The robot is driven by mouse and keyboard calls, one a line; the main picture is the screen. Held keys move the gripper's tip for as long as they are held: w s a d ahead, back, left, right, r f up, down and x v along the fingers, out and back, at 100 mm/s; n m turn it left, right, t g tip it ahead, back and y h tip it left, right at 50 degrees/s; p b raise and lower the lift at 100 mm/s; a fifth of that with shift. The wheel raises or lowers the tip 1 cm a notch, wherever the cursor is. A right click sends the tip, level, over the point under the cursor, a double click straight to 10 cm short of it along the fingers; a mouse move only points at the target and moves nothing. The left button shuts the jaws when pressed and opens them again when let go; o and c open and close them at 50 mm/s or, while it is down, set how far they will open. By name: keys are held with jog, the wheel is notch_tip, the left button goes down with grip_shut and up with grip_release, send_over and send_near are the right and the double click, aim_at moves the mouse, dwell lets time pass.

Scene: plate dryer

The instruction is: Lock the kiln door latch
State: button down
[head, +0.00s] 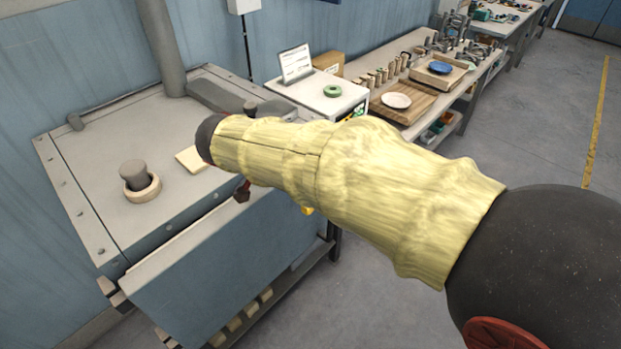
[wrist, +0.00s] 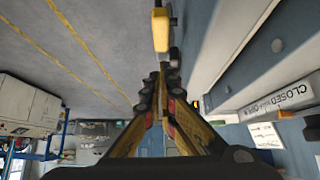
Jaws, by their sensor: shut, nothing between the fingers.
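The kiln (head: 110,160) is a large grey box with a blue-grey front at the left of the head view. A yellow handle (wrist: 161,30), which looks like the latch handle, sits near the top of the wrist view. A small yellow piece also shows below my sleeved arm in the head view (head: 307,210). My gripper (wrist: 163,72) is shut and empty, with its fingertips pointing towards the handle and apparently a little short of it. In the head view the arm hides most of the gripper and the latch area.
A label (wrist: 280,97) reading CLOSED and OPEN is on the surface at the right of the wrist view. A workbench (head: 455,90) with plates and tools runs behind my arm. A ringed plug (head: 140,185) stands on the kiln top. The floor at right is clear.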

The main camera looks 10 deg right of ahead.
jog(key=v, duration=0.4)
jog(key=shift+s+a+f+p, duration=0.1)
jog(key=shift+f+p, duration=0.1)
jog(key=shift+p, duration=0.1)
jog(key=s+f+n+g+y, duration=0.2)
jog(key=s+f+n+y, duration=0.3)
jog(key=s+n, duration=0.7)
jog(key=s+d+r+m+t+y, duration=0.1)
jog(key=s+d+r+t, duration=0.1)
jog(key=s+d, duration=0.7)
jog(key=d+r, duration=0.1)
jog(key=d, duration=0.1)
jog(key=shift+s+d+r+t, duration=0.2)
jog(key=shift+d+t, duration=0.1)
jog(key=shift+t, duration=0.1)
